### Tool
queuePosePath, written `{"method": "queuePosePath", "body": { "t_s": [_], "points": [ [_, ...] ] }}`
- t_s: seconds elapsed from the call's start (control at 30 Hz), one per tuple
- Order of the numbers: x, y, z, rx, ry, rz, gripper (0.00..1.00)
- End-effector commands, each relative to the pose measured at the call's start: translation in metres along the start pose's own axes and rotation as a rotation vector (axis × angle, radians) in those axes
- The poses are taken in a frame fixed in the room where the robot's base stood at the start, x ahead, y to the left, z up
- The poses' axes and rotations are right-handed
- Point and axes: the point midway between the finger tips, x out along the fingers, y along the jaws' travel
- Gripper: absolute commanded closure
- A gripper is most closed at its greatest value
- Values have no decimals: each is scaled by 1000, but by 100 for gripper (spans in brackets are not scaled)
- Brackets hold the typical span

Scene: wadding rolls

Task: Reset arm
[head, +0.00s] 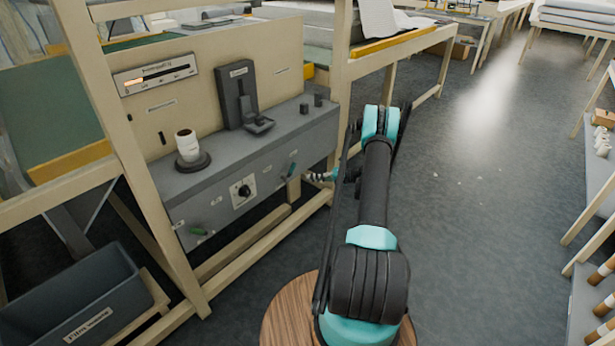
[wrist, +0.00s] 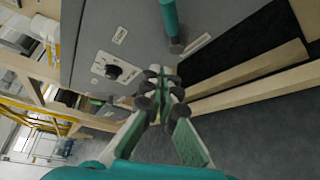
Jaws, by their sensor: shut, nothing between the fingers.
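My arm stretches forward from the wooden round base in the head view, and my gripper (head: 314,176) is at its far end, beside the right end of the grey control panel (head: 220,160). In the wrist view my gripper (wrist: 163,90) has its fingertips together with nothing between them. A teal lever (wrist: 171,22) on the panel is just above the fingers there, apart from them. The same lever (head: 291,170) shows in the head view close to my gripper.
A wooden frame post (head: 342,80) stands near my arm. A grey bin (head: 70,300) sits lower left.

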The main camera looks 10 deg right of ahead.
Motion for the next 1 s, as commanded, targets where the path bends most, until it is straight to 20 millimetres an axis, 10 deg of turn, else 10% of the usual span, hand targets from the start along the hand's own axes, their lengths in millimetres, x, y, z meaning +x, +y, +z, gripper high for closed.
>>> {"method": "queuePosePath", "body": {
  "t_s": [0.53, 1.0],
  "points": [
    [2, 8, 2, -35, 8, -15, 100],
    [16, 126, -2, -669, 209, -232, 100]
  ]
}}
